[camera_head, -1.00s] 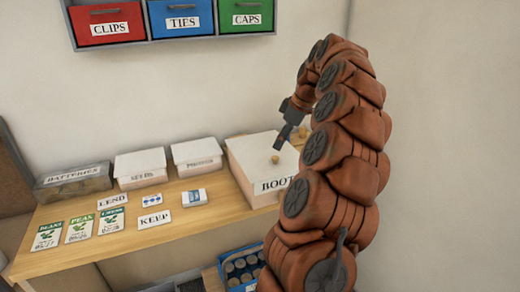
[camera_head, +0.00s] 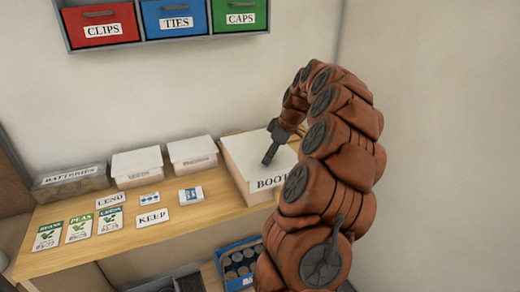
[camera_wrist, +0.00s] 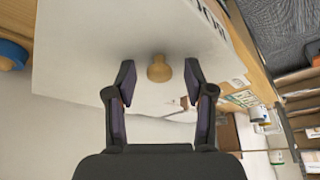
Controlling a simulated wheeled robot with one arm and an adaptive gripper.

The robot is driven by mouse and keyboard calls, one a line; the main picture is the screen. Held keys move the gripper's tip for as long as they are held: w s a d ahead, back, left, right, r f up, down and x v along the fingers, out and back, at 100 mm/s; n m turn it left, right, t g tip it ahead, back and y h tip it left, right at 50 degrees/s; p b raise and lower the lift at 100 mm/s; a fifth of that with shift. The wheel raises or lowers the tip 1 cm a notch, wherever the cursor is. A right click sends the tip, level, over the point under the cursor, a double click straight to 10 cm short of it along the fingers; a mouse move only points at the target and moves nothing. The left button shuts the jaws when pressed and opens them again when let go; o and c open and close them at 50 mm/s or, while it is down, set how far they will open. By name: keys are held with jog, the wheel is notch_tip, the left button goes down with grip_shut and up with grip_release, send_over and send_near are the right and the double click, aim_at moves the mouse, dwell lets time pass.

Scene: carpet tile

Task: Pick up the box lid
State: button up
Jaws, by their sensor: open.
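The white box marked "BOOT" (camera_head: 246,158) stands at the right end of the wooden table, with its white lid on top. A small round wooden knob (camera_wrist: 159,68) sits on the lid; in the head view my gripper hides it. My gripper (camera_head: 268,161) is over the lid, pointing down. In the wrist view my gripper (camera_wrist: 158,80) is open, with one finger on each side of the knob. Whether the fingers touch the knob or lid I cannot tell.
Two smaller white boxes (camera_head: 137,166) and a clear "BATTERIES" box (camera_head: 72,184) stand left along the wall. Cards and seed packets (camera_head: 79,227) lie in front. Red, blue and green bins (camera_head: 175,18) hang above. A blue crate (camera_head: 238,262) is below the table.

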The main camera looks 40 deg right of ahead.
jog(key=shift+f, duration=0.15)
grip_shut()
dwell(0.4)
